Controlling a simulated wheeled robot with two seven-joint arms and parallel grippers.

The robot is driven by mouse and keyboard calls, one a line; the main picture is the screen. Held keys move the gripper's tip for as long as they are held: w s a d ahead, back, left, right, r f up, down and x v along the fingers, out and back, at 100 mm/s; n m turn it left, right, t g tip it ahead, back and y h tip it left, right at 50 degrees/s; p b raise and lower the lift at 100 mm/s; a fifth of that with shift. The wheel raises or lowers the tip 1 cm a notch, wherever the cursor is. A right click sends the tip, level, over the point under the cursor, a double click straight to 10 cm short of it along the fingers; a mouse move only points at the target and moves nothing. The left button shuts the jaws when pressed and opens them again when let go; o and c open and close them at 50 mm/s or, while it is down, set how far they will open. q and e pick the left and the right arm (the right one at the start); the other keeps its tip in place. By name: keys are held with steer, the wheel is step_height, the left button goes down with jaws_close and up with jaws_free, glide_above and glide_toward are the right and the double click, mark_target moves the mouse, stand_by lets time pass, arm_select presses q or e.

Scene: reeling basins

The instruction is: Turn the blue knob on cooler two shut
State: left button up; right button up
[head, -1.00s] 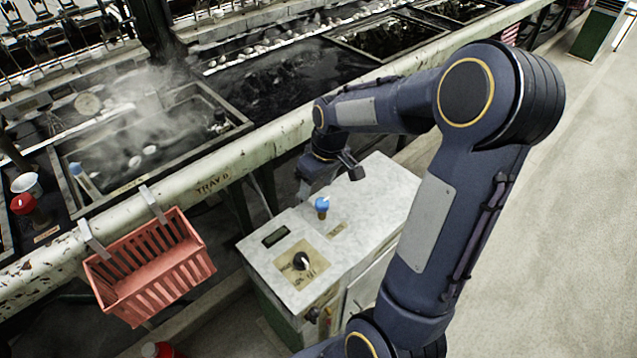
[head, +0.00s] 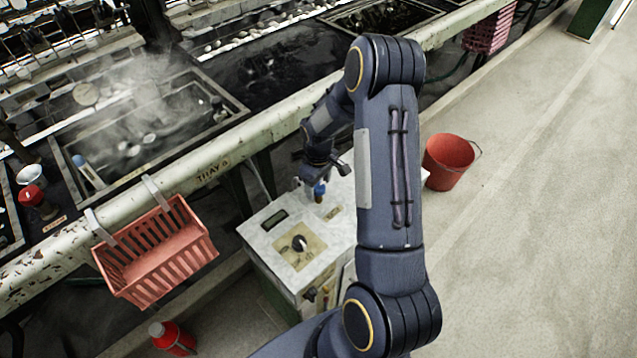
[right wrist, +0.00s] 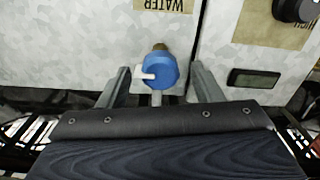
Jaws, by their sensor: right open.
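The blue knob (head: 319,189) stands on the pale speckled top of the cooler (head: 270,240). In the right wrist view the blue knob (right wrist: 160,70) has a brass stem and a white pointer on its left side, near a WATER label (right wrist: 163,5). My right gripper (head: 318,183) is over the knob in the head view. In the right wrist view my right gripper (right wrist: 157,75) is open, with one finger on each side of the knob and a gap to both. My left gripper is not in view.
The cooler top also carries a black dial (head: 299,243) and a small display (head: 274,220). A red basket (head: 160,250) hangs on the basin rail to the left. A red bucket (head: 447,160) stands on the floor. Open floor lies to the right.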

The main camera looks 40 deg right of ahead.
steer(key=c, duration=1)
